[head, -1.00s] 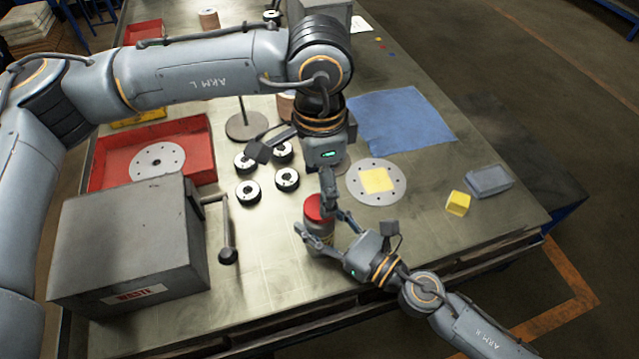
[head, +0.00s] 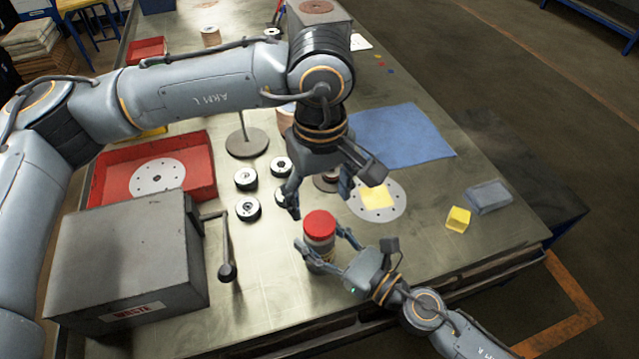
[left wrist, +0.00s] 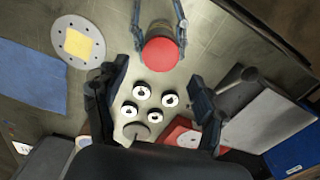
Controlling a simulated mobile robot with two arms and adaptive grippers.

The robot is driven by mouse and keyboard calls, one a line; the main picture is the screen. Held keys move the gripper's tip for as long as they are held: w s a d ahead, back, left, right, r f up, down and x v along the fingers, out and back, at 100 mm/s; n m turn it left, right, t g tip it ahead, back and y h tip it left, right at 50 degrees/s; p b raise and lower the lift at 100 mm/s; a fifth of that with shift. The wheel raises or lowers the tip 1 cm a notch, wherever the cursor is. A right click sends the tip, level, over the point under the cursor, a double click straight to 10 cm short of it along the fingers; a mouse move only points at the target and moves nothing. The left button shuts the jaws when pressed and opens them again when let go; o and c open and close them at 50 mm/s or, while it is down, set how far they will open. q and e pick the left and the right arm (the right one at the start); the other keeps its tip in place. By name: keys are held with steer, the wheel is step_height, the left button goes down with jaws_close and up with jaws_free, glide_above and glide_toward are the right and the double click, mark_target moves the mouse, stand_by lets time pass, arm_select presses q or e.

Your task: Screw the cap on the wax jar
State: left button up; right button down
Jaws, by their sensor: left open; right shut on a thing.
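The wax jar (head: 319,244) stands upright near the table's front edge, with the red cap (head: 320,224) on its top. My right gripper (head: 326,243) is shut around the jar's body, one finger on each side. My left gripper (head: 320,200) is open and empty, above and behind the cap and apart from it. In the left wrist view the red cap (left wrist: 160,53) lies beyond my open left fingers (left wrist: 160,84), with the right gripper's fingers (left wrist: 164,22) on both sides of the jar. How tightly the cap sits cannot be told.
A grey waste box (head: 125,260) with a crank lever (head: 226,270) stands at left. Several black-and-white discs (head: 248,208) lie behind the jar.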

arm_select(q)
steer(key=n, duration=0.4)
steer(key=shift+r+n, duration=0.1)
steer(key=shift+n, duration=0.2)
steer(key=n, duration=0.6)
steer(key=shift+r+n, duration=0.2)
steer(key=shift+n, duration=0.2)
steer(key=n, duration=0.4)
steer(key=shift+r, duration=0.15)
steer(key=n, duration=0.5)
steer(key=shift+r, duration=0.1)
steer(key=n, duration=0.4)
steer(key=shift+r, duration=0.1)
steer(key=n, duration=0.4)
steer(key=shift+r+n, duration=0.15)
steer(key=shift+n, duration=0.25)
steer(key=n, duration=0.4)
steer(key=shift+r, duration=0.1)
steer(key=n, duration=0.5)
steer(key=shift+r+n, duration=0.15)
steer(key=shift+n, duration=0.15)
